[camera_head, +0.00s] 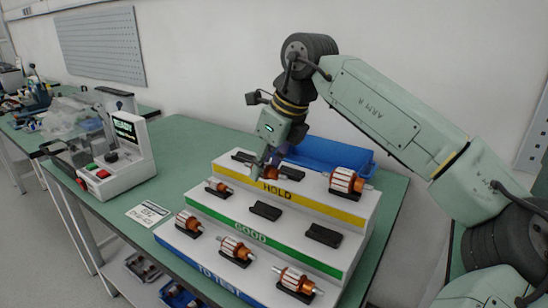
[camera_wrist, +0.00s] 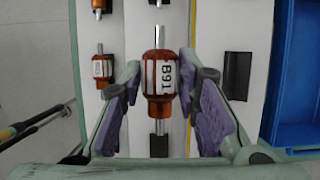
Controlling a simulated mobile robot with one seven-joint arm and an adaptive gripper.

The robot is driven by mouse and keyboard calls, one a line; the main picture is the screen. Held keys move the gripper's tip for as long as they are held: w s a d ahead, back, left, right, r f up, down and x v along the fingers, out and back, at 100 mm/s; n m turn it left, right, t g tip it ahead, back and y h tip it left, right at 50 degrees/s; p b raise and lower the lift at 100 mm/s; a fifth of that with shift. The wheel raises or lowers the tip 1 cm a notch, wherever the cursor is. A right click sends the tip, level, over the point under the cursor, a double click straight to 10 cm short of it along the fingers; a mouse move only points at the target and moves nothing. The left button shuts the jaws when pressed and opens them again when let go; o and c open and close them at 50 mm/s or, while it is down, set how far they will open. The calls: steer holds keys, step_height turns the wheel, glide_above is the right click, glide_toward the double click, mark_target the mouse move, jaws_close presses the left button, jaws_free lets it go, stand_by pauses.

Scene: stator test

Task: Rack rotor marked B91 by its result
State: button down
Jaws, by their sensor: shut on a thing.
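The rotor marked B91 (camera_wrist: 158,75), with copper windings and a steel shaft, is between the purple finger pads of my gripper (camera_wrist: 160,100) in the wrist view. The rotor (camera_head: 270,172) is partly hidden there. The white stepped rack has a yellow HOLD tier (camera_head: 310,201) on top, a green GOOD tier (camera_head: 290,252) in the middle and a blue TO TEST tier (camera_head: 215,283) at the bottom. Whether the rotor touches a cradle is unclear.
HOLD has a rotor (camera_head: 345,182) at right and an empty cradle (camera_head: 241,156). GOOD has a rotor (camera_head: 218,186) at left and two empty cradles (camera_head: 265,210) (camera_head: 323,235). TO TEST bears three rotors. A tester reading READY (camera_head: 124,128) stands left; a blue bin (camera_head: 325,155) behind.

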steer(key=shift+s+f+b, duration=0.1)
steer(key=shift+f+b, duration=0.4)
steer(key=shift+f, duration=0.1)
steer(key=b, duration=0.4)
glide_above(259, 209)
steer(key=d, duration=0.1)
steer(key=shift+s+d+f, duration=0.1)
steer(key=shift+s+f, duration=0.05)
steer(key=shift+f, duration=1)
steer(key=shift+s+f, duration=0.15)
steer(key=shift+f, duration=0.95)
steer(key=shift+f, duration=0.1)
steer(key=shift+f+b, duration=0.3)
steer(key=shift+f, duration=0.5)
steer(key=shift+f, duration=0.35)
steer(key=c, duration=1.2)
jaws_free()
steer(key=shift+o, duration=0.2)
